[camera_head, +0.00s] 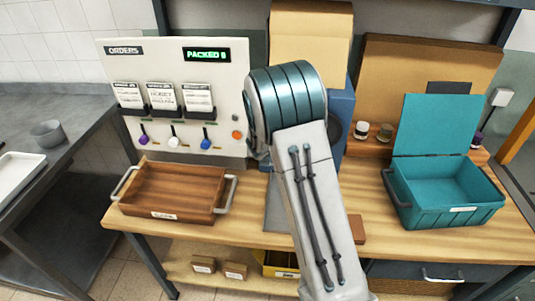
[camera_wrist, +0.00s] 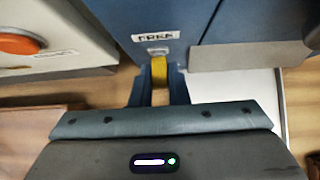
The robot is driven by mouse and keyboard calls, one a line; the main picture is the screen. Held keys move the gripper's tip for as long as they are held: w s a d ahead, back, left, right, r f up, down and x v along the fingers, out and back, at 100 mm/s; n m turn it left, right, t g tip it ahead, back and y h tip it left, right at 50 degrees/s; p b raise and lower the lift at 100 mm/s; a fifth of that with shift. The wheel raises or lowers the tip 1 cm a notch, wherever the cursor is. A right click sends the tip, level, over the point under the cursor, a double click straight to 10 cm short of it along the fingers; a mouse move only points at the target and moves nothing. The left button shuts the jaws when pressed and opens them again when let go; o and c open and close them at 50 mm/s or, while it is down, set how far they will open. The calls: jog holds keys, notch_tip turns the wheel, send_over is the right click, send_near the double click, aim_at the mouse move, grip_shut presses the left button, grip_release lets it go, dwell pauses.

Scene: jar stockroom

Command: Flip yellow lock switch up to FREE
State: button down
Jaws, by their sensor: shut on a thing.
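The yellow lock switch (camera_wrist: 158,70) shows in the wrist view, on the front of a blue cabinet (camera_wrist: 150,20). A label reading FREE (camera_wrist: 156,37) sits just above it. My gripper (camera_wrist: 159,88) is at the switch, with its two dark fingers on either side of it and shut on it. The lower part of the switch is hidden between the fingers. In the head view the blue cabinet (camera_head: 342,110) is mostly hidden behind my arm, and the switch and my gripper are hidden there too.
An orange button (camera_wrist: 20,42) on the white orders panel (camera_head: 225,75) is left of the cabinet. A wooden tray (camera_head: 170,190) stands on the bench at left, an open teal box (camera_head: 450,215) at right. Small jars (camera_head: 373,131) stand on a back ledge.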

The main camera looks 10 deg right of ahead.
jog(key=c, duration=1.4)
grip_release()
jog(key=shift+r, duration=0.1)
jog(key=p+v, duration=0.3)
jog(key=v, duration=1)
jog(key=shift+s+r+p, duration=0.2)
jog(key=shift+s+p, duration=0.1)
jog(key=shift+p, duration=0.1)
jog(key=shift+r, duration=0.1)
